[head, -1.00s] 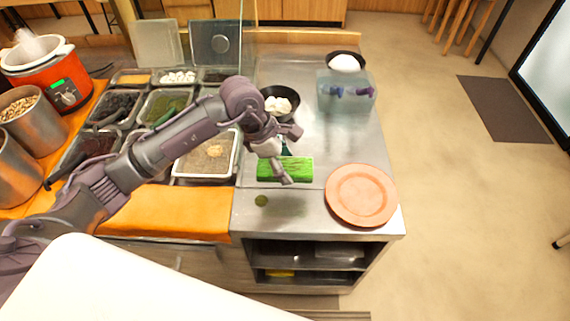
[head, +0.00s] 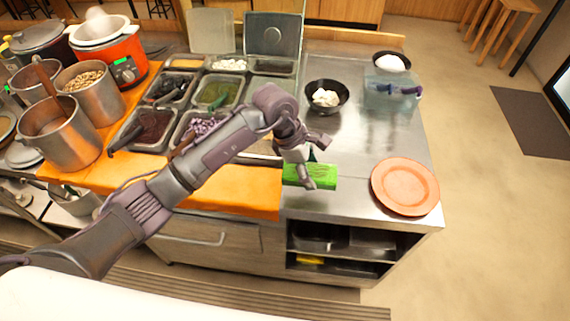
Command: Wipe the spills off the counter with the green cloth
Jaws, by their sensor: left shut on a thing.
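The green cloth (head: 323,177) is a bright green block-like pad at the front left of the steel counter (head: 355,140), beside the orange board. My left gripper (head: 308,181) is shut on it from above, and its fingers hide part of it. Whether the cloth presses on the counter or is just above it, I cannot tell. No spill shows clearly on the bare steel; the patch under the cloth and gripper is hidden. My right gripper is not in view.
An orange plate (head: 405,187) lies right of the cloth near the counter's front right corner. A black bowl with white pieces (head: 327,97) and a clear container (head: 391,99) stand behind. Topping trays and metal pots fill the left. Steel between bowl and plate is clear.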

